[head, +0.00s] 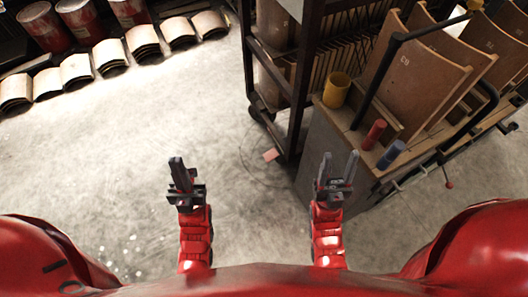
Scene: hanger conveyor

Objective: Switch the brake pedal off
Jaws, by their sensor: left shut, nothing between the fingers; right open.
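I cannot make out a brake pedal for certain. A small flat pinkish piece (270,155) lies low by the foot of the dark rack, and I cannot tell what it is. A thin lever with a red knob (448,185) sticks out at the right side of the grey cabinet. My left gripper (176,163) is shut and empty above open floor, left of the pinkish piece. My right gripper (339,158) is open and empty, with its fingers pointing up the picture in front of the grey cabinet.
The grey cabinet (325,150) carries a yellow cup (336,90), a red cylinder (373,134), a blue cylinder (391,155) and curved wooden panels (417,72). A dark wheeled rack (300,85) stands behind it. Red drums (42,28) and curved panels line the upper left. The left floor is clear.

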